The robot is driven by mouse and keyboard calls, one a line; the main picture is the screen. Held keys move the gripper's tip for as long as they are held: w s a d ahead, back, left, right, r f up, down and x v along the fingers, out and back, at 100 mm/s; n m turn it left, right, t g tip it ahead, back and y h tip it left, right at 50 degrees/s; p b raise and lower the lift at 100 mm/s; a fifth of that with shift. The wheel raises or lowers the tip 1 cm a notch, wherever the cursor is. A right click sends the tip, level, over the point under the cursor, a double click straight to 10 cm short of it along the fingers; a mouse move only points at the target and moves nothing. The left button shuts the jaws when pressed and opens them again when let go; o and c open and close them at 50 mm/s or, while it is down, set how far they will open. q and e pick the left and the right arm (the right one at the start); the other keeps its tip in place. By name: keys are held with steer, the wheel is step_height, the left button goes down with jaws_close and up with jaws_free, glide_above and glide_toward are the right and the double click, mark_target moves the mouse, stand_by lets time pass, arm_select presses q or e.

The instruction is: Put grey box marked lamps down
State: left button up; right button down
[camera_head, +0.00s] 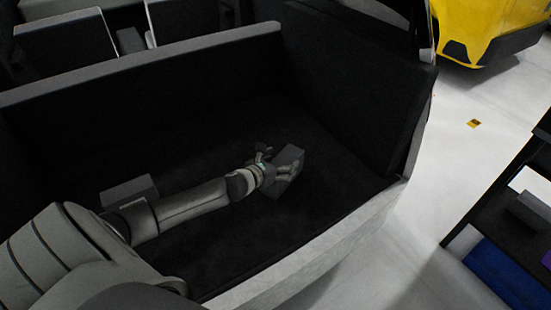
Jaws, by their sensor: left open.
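A small grey box (288,156) stands on the dark floor of a car's open cargo area, towards its right end. My left gripper (280,168) is at this box, with its fingers open around or beside its near side; whether they touch it I cannot tell. A second grey box (130,190) lies in the cargo area at the left, partly behind my left arm. No marking can be read on either box. My right gripper is not in view.
The cargo area has a dark back wall (150,105), a dark right side wall (350,85) and a pale front sill (330,250). A dark shelf rack (500,215) stands at the right with a grey box (530,210). A yellow car (490,25) is beyond.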

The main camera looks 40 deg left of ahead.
arm_select(q)
steer(key=v, duration=1.2)
stand_by(0.6)
